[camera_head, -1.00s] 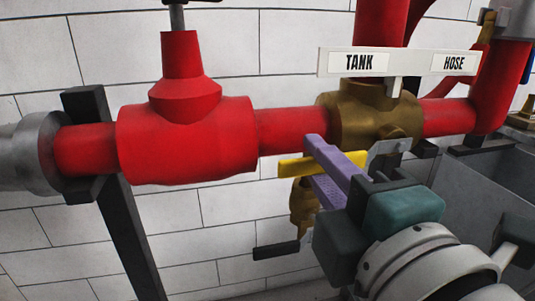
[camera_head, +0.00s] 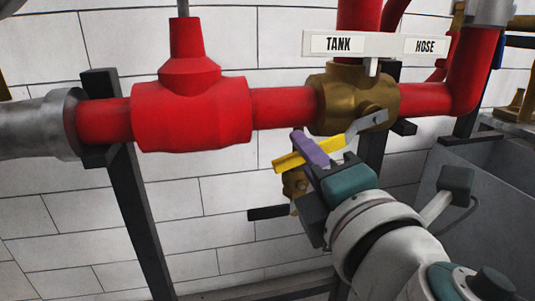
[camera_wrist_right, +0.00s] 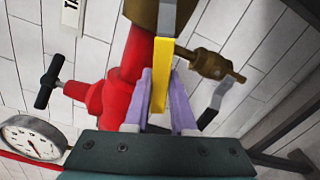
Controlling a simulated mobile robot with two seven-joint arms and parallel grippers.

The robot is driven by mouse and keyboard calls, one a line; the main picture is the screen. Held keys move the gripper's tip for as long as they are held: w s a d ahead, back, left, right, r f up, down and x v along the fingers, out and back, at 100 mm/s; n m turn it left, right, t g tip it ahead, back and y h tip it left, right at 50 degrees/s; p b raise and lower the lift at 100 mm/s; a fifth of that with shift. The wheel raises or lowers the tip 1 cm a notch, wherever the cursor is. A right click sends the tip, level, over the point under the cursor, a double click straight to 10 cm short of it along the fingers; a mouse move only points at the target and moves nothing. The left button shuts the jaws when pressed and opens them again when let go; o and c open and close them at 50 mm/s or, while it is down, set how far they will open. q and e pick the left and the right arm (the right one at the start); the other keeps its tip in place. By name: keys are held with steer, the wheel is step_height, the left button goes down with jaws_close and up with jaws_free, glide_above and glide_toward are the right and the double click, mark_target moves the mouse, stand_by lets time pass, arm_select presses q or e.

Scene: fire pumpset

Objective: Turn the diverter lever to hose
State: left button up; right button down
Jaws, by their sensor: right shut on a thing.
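The diverter valve (camera_head: 345,98) is a brass body in the red pipe under a white sign with TANK (camera_head: 338,45) at left and HOSE (camera_head: 425,46) at right. Its diverter lever (camera_head: 365,123) is a grey bar with a yellow grip, slanting from the valve down to the left, below the TANK side. My right gripper (camera_head: 308,150), with purple fingers, is shut on the yellow grip. In the right wrist view the yellow grip (camera_wrist_right: 161,75) lies between both fingers (camera_wrist_right: 163,105). My left gripper is not in view.
A red valve (camera_head: 192,110) with an upright stem is left on the same pipe. A small brass tap (camera_head: 296,186) with a dark handle (camera_head: 267,212) hangs close below my gripper. A grey tank (camera_head: 480,185) stands at right. A dark post (camera_head: 135,200) is at left.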

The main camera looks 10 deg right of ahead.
steer(key=d+f+n+b, duration=0.3)
steer(key=d+f+n, duration=0.4)
steer(key=d+n, duration=0.3)
steer(key=shift+w+d+f+n+b, duration=0.2)
steer(key=shift+f+n+b, duration=0.2)
steer(key=shift+n, duration=1.9)
steer(key=c, duration=0.7)
jaws_free()
steer(key=shift+d+r, duration=0.1)
steer(key=shift+c, duration=0.2)
